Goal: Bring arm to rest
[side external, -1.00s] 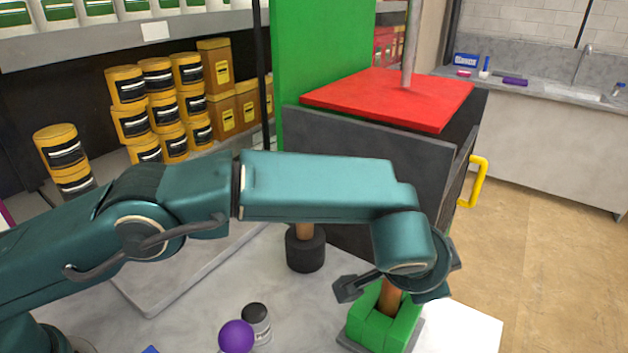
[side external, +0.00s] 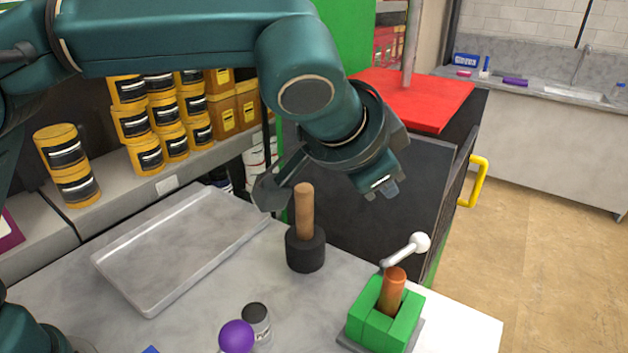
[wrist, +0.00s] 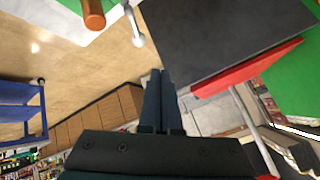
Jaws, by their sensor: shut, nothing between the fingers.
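My gripper (side external: 385,187) is raised above the worktable in the side external view, up and left of the green block. In the wrist view my gripper (wrist: 160,75) shows two dark fingers together, with nothing between them. The green block (side external: 370,328) stands on the table with an orange-brown cylinder (side external: 392,290) upright in it. A lever with a white ball (side external: 420,242) rises beside the cylinder. The cylinder (wrist: 93,14) and the white ball (wrist: 138,40) also show at the top of the wrist view.
A black-headed mallet (side external: 305,250) stands handle up below my gripper. A grey tray (side external: 180,245) lies at left. A purple ball (side external: 236,336) and a small canister (side external: 257,322) sit at the front. The dark machine with a red top (side external: 430,100) stands close behind.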

